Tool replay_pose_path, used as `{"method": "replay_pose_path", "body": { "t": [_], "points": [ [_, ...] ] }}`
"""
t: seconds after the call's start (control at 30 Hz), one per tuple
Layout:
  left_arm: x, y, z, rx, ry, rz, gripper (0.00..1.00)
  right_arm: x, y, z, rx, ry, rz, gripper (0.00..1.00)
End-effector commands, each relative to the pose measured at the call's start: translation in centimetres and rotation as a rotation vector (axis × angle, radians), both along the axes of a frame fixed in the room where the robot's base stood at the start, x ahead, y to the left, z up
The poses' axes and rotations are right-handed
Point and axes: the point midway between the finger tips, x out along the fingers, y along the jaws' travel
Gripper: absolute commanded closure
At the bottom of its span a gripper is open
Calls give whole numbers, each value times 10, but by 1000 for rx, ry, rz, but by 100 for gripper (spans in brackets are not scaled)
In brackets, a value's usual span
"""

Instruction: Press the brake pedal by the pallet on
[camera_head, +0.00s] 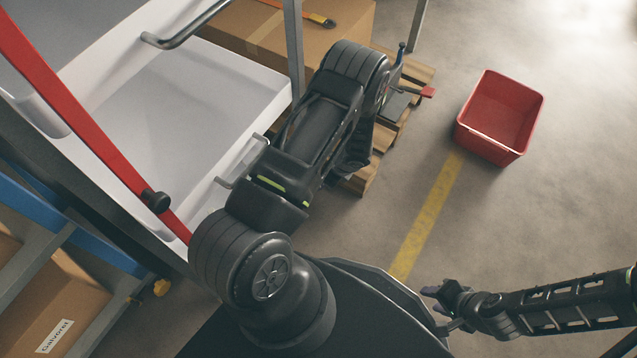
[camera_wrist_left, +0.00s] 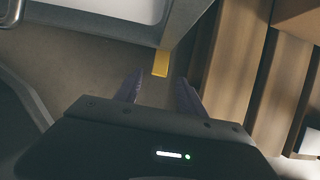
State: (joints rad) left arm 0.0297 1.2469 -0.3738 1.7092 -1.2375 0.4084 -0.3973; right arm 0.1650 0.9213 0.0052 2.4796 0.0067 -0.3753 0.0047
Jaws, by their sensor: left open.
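A yellow pedal (camera_wrist_left: 161,63) shows in the left wrist view, below the corner of a grey frame (camera_wrist_left: 185,20) and beside the wooden pallet (camera_wrist_left: 235,70). I cannot tell whether it is pressed. My left gripper (camera_wrist_left: 158,85) is open and empty, its two dark fingers pointing towards the pedal with a gap between.
White trays (camera_head: 190,110) with metal handles fill the left. A cardboard box (camera_head: 250,35) sits on the pallet. Another yellow tab (camera_head: 161,287) is at the blue frame's lower corner. A red bin (camera_head: 500,115) stands on the floor near a yellow line (camera_head: 427,215); floor around it is clear.

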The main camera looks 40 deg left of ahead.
Motion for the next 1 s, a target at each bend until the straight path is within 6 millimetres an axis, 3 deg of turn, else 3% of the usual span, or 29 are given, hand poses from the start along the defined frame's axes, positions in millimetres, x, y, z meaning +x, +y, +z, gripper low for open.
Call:
{"method": "replay_pose_path", "body": {
  "t": [0.1,0.3,0.67,1.0],
  "points": [
    [-2,8,-23,1,2,1,53,1,0,-12,-1,-4,-1,64],
    [-2,18,-44,1,0,1,53,3,1,-21,-1,-8,-4,64],
    [-2,20,-48,0,0,0,53,4,1,-22,-2,-10,-5,64],
    [-2,20,-47,1,0,0,81,4,1,-22,-2,-10,-5,64]
  ]
}}
